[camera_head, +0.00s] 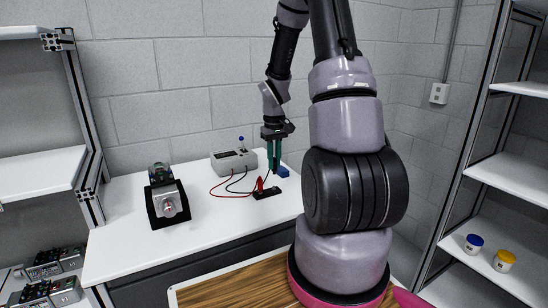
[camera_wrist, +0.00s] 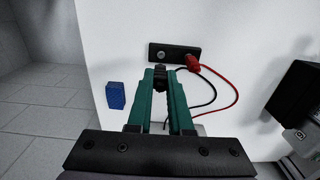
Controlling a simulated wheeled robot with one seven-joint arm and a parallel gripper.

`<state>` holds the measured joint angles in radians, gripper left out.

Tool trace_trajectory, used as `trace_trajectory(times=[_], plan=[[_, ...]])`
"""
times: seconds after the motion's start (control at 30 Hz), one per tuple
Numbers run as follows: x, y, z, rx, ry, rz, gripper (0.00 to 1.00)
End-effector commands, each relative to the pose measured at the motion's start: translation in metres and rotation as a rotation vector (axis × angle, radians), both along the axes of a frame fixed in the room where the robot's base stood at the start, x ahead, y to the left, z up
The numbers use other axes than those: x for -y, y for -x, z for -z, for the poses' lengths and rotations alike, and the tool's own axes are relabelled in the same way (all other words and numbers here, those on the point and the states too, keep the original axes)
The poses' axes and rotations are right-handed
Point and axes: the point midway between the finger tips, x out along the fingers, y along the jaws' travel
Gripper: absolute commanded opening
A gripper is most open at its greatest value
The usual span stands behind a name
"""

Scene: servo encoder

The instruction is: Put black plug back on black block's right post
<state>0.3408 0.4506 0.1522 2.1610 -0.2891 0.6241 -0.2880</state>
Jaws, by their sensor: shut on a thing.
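The black block (camera_head: 268,194) lies flat on the white table. The red plug (camera_head: 260,185) is on its left post in the head view. In the wrist view the block (camera_wrist: 174,48) shows a bare round post (camera_wrist: 160,54) at its left end and the red plug (camera_wrist: 193,63) at its right. My gripper (camera_head: 273,169) has green fingers pointing down. Its fingertips (camera_wrist: 160,73) are shut on the black plug (camera_wrist: 160,70), just short of the bare post's end of the block in the wrist view. The plug's height above the table is unclear.
A grey meter box (camera_head: 228,165) stands behind, with red and black leads running from it. A blue block (camera_head: 283,172) sits close right of the gripper. A black-and-silver servo unit (camera_head: 167,205) stands on the table's left. The front of the table is clear.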

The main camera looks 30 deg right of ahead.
Motion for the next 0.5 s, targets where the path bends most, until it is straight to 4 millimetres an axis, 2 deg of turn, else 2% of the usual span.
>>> trace_trajectory(times=[0.5], plan=[[0.0,0.0,0.037,-0.001,0.0,0.001,0.0]])
